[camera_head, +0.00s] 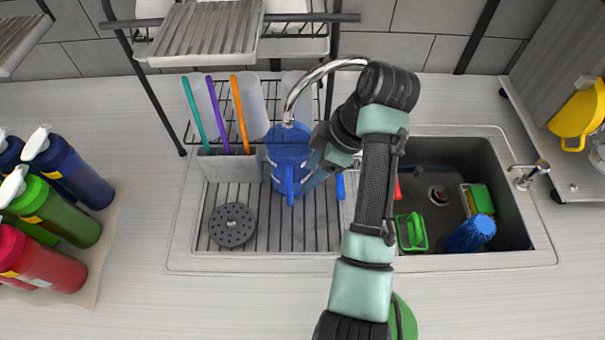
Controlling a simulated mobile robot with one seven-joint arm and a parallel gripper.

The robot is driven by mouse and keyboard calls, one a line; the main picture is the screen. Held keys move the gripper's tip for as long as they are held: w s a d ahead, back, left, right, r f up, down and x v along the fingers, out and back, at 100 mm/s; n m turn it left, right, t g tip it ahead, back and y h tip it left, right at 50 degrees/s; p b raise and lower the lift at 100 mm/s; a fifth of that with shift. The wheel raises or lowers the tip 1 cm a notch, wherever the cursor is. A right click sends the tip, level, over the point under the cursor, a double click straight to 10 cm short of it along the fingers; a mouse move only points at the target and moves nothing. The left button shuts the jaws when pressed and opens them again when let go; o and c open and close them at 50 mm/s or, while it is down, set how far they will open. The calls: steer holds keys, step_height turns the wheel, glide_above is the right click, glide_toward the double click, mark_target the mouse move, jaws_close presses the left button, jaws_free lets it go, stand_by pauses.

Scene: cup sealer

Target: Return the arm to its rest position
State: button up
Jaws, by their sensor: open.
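My arm reaches up from the bottom right of centre, over the sink unit, and bends left at its top. My gripper (314,170) is at the right side of a translucent blue pitcher (287,147), whose handle points toward the front. The gripper is open; its fingers are partly hidden by the wrist and blend with the pitcher, so I cannot tell whether they touch it. The pitcher stands upright on the ribbed drainboard (262,230), beside the utensil holder.
A curved chrome faucet (318,72) arches close above the gripper. A wire rack (150,85) stands behind. The sink basin (440,165) with brushes and sponges is right of the arm. The front counter (200,310) is clear.

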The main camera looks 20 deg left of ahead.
steer(key=shift+d+r, duration=0.2)
steer(key=shift+r, duration=0.2)
